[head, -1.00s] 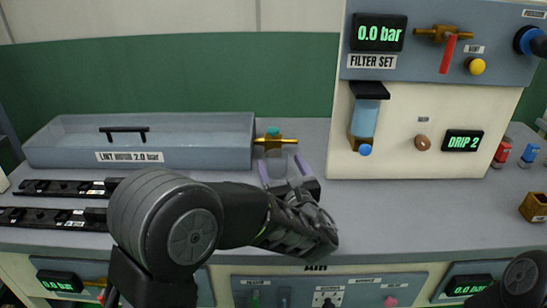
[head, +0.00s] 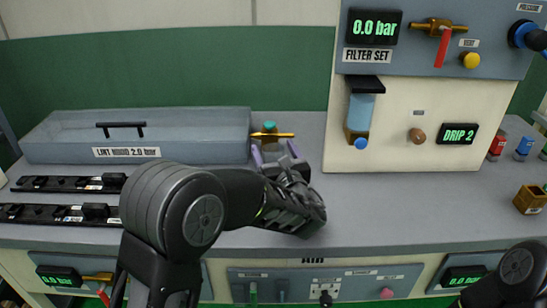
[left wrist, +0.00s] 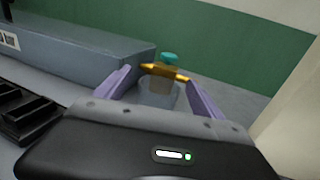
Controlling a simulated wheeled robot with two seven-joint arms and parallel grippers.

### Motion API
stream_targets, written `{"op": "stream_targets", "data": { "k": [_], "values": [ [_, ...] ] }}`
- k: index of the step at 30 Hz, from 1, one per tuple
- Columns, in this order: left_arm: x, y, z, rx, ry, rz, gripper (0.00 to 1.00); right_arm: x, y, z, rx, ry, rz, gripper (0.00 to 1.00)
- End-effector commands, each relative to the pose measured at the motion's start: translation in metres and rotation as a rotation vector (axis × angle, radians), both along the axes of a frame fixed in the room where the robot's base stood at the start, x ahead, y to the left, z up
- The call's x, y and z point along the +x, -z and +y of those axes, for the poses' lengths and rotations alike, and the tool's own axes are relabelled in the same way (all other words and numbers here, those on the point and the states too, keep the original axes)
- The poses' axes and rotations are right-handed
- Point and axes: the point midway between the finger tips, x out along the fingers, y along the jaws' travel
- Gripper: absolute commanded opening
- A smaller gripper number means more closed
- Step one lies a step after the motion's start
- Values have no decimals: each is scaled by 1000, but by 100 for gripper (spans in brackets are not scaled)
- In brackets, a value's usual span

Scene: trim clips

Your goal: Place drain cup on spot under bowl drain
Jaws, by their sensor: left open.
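My left gripper (head: 275,154) is open, its two lilac fingers pointing away toward the back of the bench. In the left wrist view, a greyish see-through cup-like shape (left wrist: 158,98) shows between the fingers (left wrist: 158,80); it may be the drain cup, and I cannot tell whether they touch it. Just behind stands a brownish body with a brass bar (head: 272,135) and a teal top (left wrist: 170,57). The blue filter bowl (head: 361,109) hangs on the cream panel, with a blue drain knob (head: 361,143) below it. No spot marking is clear under it. My right gripper is out of view.
A long grey lidded box (head: 200,137) stands left of the fingers. Black rails (head: 60,213) lie at the front left. The cream panel (head: 400,150) rises at right. A brass open box (head: 530,200) sits far right. The bench (head: 410,210) before the panel is clear.

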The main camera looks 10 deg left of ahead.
Motion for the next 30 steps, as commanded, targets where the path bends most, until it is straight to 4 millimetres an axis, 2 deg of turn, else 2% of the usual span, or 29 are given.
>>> {"op": "stream_targets", "data": {
  "k": [3,7,25,30],
  "values": [
    [17,0,9,0,-3,0,78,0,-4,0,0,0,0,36],
    [28,1,15,0,-1,0,78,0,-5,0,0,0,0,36],
    [29,1,15,0,0,0,78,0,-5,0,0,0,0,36],
    [29,1,15,0,0,0,66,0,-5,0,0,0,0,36]
  ]
}}
